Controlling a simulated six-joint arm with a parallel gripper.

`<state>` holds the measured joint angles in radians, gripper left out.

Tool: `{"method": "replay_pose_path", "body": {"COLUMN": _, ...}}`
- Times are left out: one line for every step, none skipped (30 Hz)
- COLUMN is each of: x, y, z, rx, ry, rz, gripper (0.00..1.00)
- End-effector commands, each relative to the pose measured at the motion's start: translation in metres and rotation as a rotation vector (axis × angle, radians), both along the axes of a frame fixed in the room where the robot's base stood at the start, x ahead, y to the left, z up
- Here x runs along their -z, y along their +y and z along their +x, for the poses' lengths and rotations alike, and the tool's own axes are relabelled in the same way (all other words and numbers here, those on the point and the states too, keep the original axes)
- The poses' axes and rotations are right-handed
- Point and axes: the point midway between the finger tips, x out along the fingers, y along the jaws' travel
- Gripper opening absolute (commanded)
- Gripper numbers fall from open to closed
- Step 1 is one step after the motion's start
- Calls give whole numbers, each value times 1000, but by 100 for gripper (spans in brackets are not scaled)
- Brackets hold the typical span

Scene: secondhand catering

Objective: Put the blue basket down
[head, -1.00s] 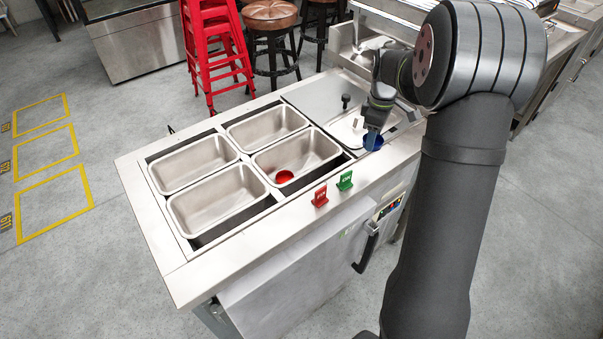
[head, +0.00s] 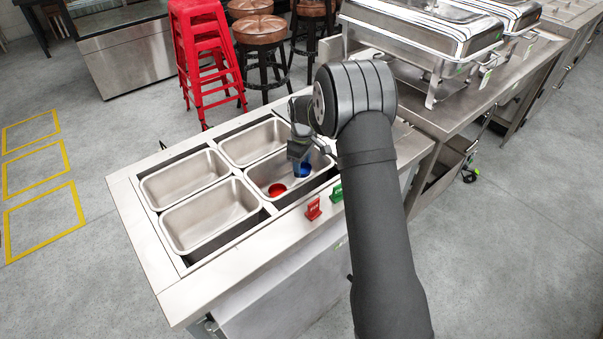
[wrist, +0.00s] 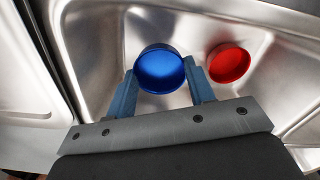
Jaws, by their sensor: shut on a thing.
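The blue basket (head: 303,170) is a small round cup between my gripper's fingers, inside or just above the right front steel pan (head: 262,180). It shows in the wrist view as a blue round bowl (wrist: 160,70). My gripper (wrist: 161,88) is shut on it, with one blue finger on each side. It also shows in the head view (head: 300,158). A red round cup (head: 277,189) sits in the same pan, left of the blue basket; in the wrist view the red cup (wrist: 229,64) is to its right. Whether the basket touches the pan floor, I cannot tell.
Other empty steel pans (head: 210,215) sit in the counter (head: 160,270). Steel chafing dishes (head: 425,35) stand on the counter at the right. Red stools (head: 205,60) stand behind.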

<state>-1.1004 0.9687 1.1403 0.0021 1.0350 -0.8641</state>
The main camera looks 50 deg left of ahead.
Motion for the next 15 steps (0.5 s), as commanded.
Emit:
{"method": "replay_pose_path", "body": {"x": 5, "y": 0, "z": 0, "rx": 0, "ry": 1, "rz": -1, "gripper": 27}}
{"method": "replay_pose_path", "body": {"x": 8, "y": -1, "z": 0, "rx": 0, "ry": 1, "rz": -3, "gripper": 27}}
{"method": "replay_pose_path", "body": {"x": 14, "y": -1, "z": 0, "rx": 0, "ry": 2, "rz": -3, "gripper": 27}}
{"method": "replay_pose_path", "body": {"x": 18, "y": -1, "z": 0, "rx": 0, "ry": 2, "rz": -4, "gripper": 27}}
{"method": "replay_pose_path", "body": {"x": 23, "y": -1, "z": 0, "rx": 0, "ry": 2, "rz": -3, "gripper": 27}}
{"method": "replay_pose_path", "body": {"x": 29, "y": -1, "z": 0, "rx": 0, "ry": 2, "rz": -3, "gripper": 27}}
{"method": "replay_pose_path", "body": {"x": 32, "y": -1, "z": 0, "rx": 0, "ry": 2, "rz": -3, "gripper": 27}}
{"method": "replay_pose_path", "body": {"x": 35, "y": -1, "z": 0, "rx": 0, "ry": 1, "rz": -3, "gripper": 27}}
{"method": "replay_pose_path", "body": {"x": 36, "y": -1, "z": 0, "rx": 0, "ry": 1, "rz": -1, "gripper": 27}}
{"method": "replay_pose_path", "body": {"x": 36, "y": -1, "z": 0, "rx": 0, "ry": 1, "rz": 0, "gripper": 27}}
{"method": "replay_pose_path", "body": {"x": 36, "y": -1, "z": 0, "rx": 0, "ry": 0, "rz": 0, "gripper": 27}}
{"method": "replay_pose_path", "body": {"x": 35, "y": -1, "z": 0, "rx": 0, "ry": 0, "rz": 0, "gripper": 27}}
{"method": "replay_pose_path", "body": {"x": 35, "y": -1, "z": 0, "rx": 0, "ry": 0, "rz": 0, "gripper": 27}}
{"method": "replay_pose_path", "body": {"x": 35, "y": -1, "z": 0, "rx": 0, "ry": 0, "rz": 0, "gripper": 27}}
{"method": "replay_pose_path", "body": {"x": 36, "y": -1, "z": 0, "rx": 0, "ry": 0, "rz": 0, "gripper": 27}}
